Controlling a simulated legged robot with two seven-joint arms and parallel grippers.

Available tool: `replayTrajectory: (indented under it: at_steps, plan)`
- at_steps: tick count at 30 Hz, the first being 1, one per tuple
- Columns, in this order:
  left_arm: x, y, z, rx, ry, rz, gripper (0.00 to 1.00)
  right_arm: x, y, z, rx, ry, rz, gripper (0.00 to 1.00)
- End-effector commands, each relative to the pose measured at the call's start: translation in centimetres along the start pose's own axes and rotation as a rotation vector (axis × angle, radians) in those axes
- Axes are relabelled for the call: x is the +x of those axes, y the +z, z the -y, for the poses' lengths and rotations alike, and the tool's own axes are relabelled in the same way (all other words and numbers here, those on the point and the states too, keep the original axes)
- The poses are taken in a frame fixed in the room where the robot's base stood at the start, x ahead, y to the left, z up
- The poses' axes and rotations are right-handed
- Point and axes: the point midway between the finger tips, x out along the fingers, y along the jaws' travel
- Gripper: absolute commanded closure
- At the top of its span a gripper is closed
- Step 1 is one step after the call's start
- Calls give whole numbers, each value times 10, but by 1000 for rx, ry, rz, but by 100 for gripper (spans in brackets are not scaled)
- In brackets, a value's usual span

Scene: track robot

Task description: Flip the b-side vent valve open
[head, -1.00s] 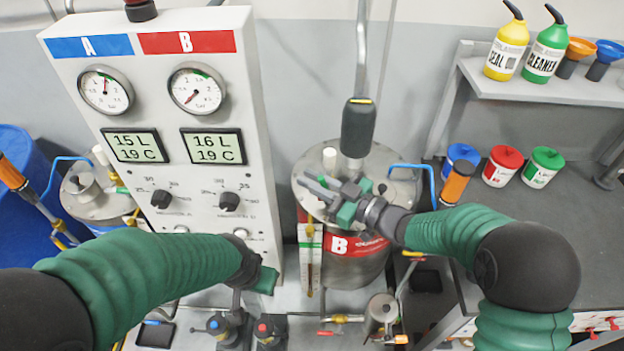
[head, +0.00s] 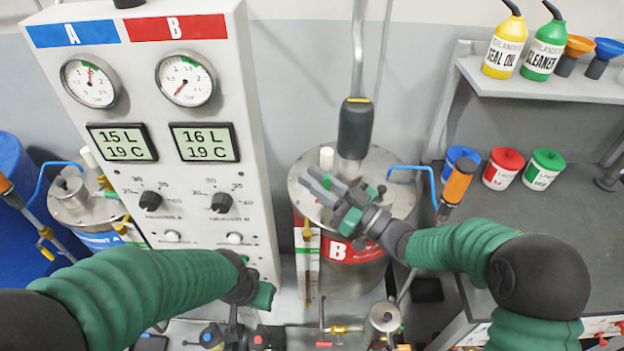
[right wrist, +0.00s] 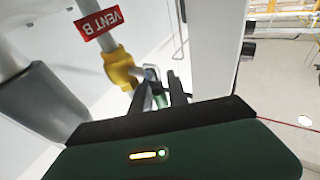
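In the right wrist view a red "VENT B" label (right wrist: 99,24) hangs on a pale pipe, with a yellow valve body (right wrist: 121,68) below it. A small grey handle-like part (right wrist: 152,74) sits beyond my fingertips; I cannot tell whether it touches them. My right gripper (right wrist: 160,85) has its two dark fingers apart, with nothing clearly held. In the head view my right gripper (head: 312,179) is in front of the lid of tank B (head: 397,190). The vent valve is not distinguishable there. My left gripper (head: 262,296) is low, before the panel, its fingers not clear.
The control panel (head: 200,105) with gauges and knobs stands left of tank B. A dark-sleeved pipe (head: 355,130) rises above the lid. A blue hose (head: 425,172) and an orange-handled tool (head: 458,185) are to the right. A grey bench (head: 540,220) holds several canisters.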

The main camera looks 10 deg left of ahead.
Motion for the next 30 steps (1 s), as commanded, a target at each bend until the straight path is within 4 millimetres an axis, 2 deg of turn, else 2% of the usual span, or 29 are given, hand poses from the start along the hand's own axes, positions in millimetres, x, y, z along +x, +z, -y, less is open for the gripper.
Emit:
replayTrajectory:
  at_steps: [8, 11, 14, 24, 30]
  plan:
    - [0, 0, 0, 0, 0, 0, 65, 1, 0, -1, -3, 2, -1, 77]
    - [2, 0, 0, 0, 0, 0, 65, -8, 0, -1, -3, 3, 1, 77]
    - [5, 1, 0, 0, 0, 0, 65, -28, 1, -2, -2, 5, 1, 77]
    - [18, 4, 0, 0, 0, 0, 65, -127, 2, -2, -2, 5, 1, 77]
    - [21, 5, 0, 0, 0, 0, 65, -162, 2, -1, -1, 2, 1, 77]
